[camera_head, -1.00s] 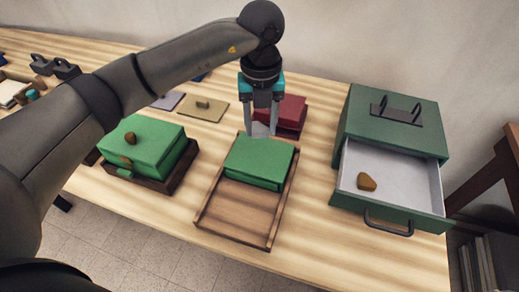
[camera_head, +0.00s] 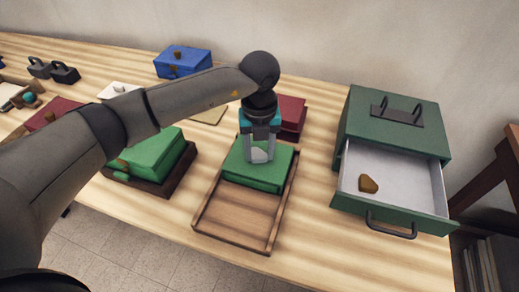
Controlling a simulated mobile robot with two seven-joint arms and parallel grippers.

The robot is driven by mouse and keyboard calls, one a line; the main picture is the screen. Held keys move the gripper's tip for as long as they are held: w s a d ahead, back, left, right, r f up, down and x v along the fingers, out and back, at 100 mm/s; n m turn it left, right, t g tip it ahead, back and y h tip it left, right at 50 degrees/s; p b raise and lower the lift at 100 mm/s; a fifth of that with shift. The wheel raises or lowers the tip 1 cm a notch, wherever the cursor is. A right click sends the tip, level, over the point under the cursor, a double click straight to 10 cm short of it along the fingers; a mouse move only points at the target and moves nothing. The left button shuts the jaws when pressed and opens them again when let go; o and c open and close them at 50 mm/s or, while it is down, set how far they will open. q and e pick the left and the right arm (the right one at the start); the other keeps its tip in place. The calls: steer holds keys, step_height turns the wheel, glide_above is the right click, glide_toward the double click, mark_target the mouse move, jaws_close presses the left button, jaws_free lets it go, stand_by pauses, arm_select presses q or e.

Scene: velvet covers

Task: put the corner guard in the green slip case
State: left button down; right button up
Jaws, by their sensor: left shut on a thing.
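My left gripper (camera_head: 260,155) points down, shut on a pale grey piece (camera_head: 260,156), low over the green case (camera_head: 268,180). The frames do not settle whether this piece is the corner guard. I cannot tell whether it touches the case. The green case sits at the back of a shallow wooden tray (camera_head: 236,208). Another green case (camera_head: 155,158) stands to the left on a dark base, partly behind my left arm. A brown wedge-like piece (camera_head: 368,184) lies in the open drawer at the right. My right gripper is not in view.
The green cabinet (camera_head: 390,125) has its drawer (camera_head: 420,195) pulled out, with a dark handle in front. A dark red box (camera_head: 291,117) stands behind the tray, and a blue box (camera_head: 182,60) at the back left. The table between tray and drawer is clear.

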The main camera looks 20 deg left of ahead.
mark_target(259, 155)
arm_select(q)
steer(key=shift+c, duration=1.8)
jaws_free()
steer(key=shift+r, duration=0.35)
step_height(259, 155, up, 12)
steer(key=p, duration=0.2)
steer(key=shift+f, duration=0.2)
